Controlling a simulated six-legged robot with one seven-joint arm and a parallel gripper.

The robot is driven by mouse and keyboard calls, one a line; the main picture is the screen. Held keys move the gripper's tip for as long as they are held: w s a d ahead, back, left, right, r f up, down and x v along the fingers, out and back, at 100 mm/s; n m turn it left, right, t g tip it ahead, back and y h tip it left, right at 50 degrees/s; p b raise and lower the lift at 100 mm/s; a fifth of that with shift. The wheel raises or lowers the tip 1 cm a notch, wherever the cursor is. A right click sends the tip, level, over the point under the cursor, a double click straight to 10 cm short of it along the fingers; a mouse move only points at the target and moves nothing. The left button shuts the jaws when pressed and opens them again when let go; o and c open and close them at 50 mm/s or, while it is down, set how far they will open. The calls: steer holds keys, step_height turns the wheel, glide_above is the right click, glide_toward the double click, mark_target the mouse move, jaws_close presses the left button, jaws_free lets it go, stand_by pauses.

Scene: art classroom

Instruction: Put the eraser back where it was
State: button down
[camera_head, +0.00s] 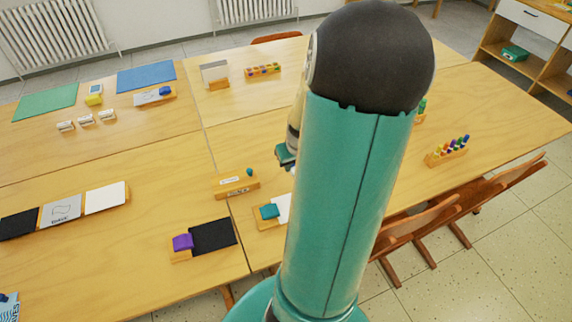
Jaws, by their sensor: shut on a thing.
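My gripper (286,156) shows only in part at the left edge of my large teal arm link. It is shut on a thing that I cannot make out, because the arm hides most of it. It is over the middle tables, right of a wooden holder (236,187) with a pale label and a small teal knob. I cannot say for sure which thing is the eraser. A purple block (182,242) sits on a wooden stand beside a black sheet (213,236). A teal block (269,211) lies on a wooden tray beside a white sheet (283,206).
Panels (61,210) stand in a row at left. Small rolls (86,121), a yellow block (94,100), a tray with a blue block (156,96) and mats are farther back. A colour rack (262,70) and marker rack (447,150) stand on the tables. Chairs (450,210) line the right edge.

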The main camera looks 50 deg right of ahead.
steer(key=w+d+f, duration=0.3)
steer(key=w+f, duration=0.1)
steer(key=w+d+f, duration=0.2)
steer(key=f, duration=0.1)
steer(key=shift+w+d, duration=0.2)
steer(key=shift+d, duration=0.15)
steer(key=shift+w+d+f, duration=0.2)
steer(key=shift+d+f, duration=0.05)
steer(key=shift+f, duration=1.7)
steer(key=shift+f, duration=0.2)
steer(key=c, duration=1.3)
jaws_free()
steer(key=shift+o, duration=0.2)
steer(key=shift+r, duration=0.15)
